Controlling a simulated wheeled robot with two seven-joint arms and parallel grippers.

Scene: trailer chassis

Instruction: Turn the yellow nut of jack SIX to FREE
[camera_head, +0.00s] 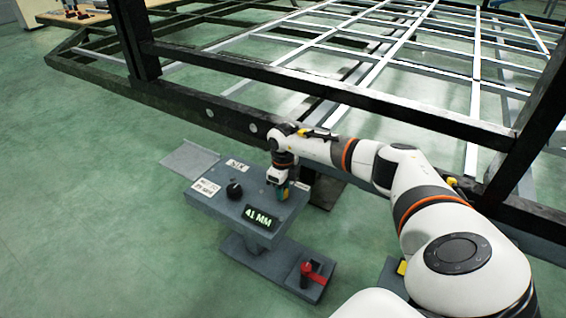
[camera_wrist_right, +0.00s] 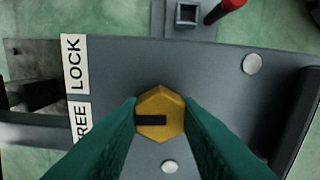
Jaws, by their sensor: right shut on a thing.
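The yellow hex nut (camera_wrist_right: 158,100) sits on the grey top of the jack (camera_head: 215,208) in the right wrist view. A black bar mark on it points left, roughly towards the FREE label (camera_wrist_right: 83,124). The LOCK label (camera_wrist_right: 75,63) is just above FREE in that view. My right gripper (camera_wrist_right: 160,115) is shut on the nut, with a green finger at each side. In the head view my right gripper (camera_head: 279,192) points down onto the jack top and hides the nut. My left gripper is not in view.
The jack top carries a black knob (camera_head: 234,190), a sign that seems to read SIX (camera_head: 237,165) and a 41 MM display (camera_head: 262,217). A red-handled part (camera_head: 310,272) stands on the lower base. The dark trailer frame (camera_head: 220,112) runs close behind the jack.

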